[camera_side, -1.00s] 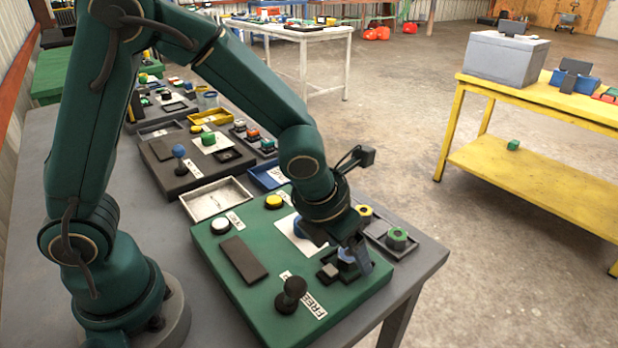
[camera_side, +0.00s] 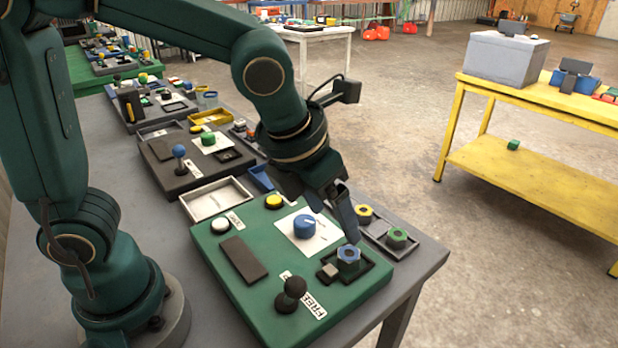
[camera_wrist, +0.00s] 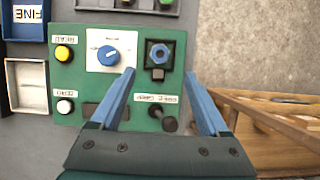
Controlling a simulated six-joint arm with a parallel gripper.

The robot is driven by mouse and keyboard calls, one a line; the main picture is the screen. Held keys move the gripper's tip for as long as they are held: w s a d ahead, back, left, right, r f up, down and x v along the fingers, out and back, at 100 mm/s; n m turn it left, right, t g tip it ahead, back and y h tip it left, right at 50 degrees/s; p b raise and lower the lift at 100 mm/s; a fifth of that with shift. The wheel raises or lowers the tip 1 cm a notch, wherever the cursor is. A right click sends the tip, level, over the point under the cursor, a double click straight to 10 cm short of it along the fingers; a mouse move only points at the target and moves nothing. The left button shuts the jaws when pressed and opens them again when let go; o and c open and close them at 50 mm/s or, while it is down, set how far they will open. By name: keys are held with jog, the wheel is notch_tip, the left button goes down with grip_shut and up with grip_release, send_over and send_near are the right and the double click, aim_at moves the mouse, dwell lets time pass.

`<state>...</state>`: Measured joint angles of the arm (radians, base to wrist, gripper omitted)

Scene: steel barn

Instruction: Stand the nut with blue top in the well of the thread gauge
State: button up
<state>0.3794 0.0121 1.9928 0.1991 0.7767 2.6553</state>
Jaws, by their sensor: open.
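The nut with blue top (camera_side: 348,257) stands upright in the dark well (camera_side: 374,275) of the green thread gauge (camera_side: 232,290). It also shows in the wrist view (camera_wrist: 159,53), inside the dark square frame.
The gauge carries a blue dial (camera_side: 304,227), a yellow button (camera_side: 274,202), a white button (camera_side: 220,226) and a black joystick (camera_side: 293,292). An empty white tray (camera_side: 215,200) lies behind the gauge.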

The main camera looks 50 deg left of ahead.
jog(key=s+a+r+m, duration=0.1)
jog(key=s+a+m, duration=0.2)
jog(key=m, duration=1.5)
jog(key=s+a+r+m+t, duration=0.1)
jog(key=s+a+m, duration=0.3)
jog(key=m, duration=1.3)
jog(key=s, duration=0.3)
jog(key=shift+s+a+m, duration=0.15)
jog(key=shift+a+m, duration=0.1)
jog(key=shift+m, duration=0.15)
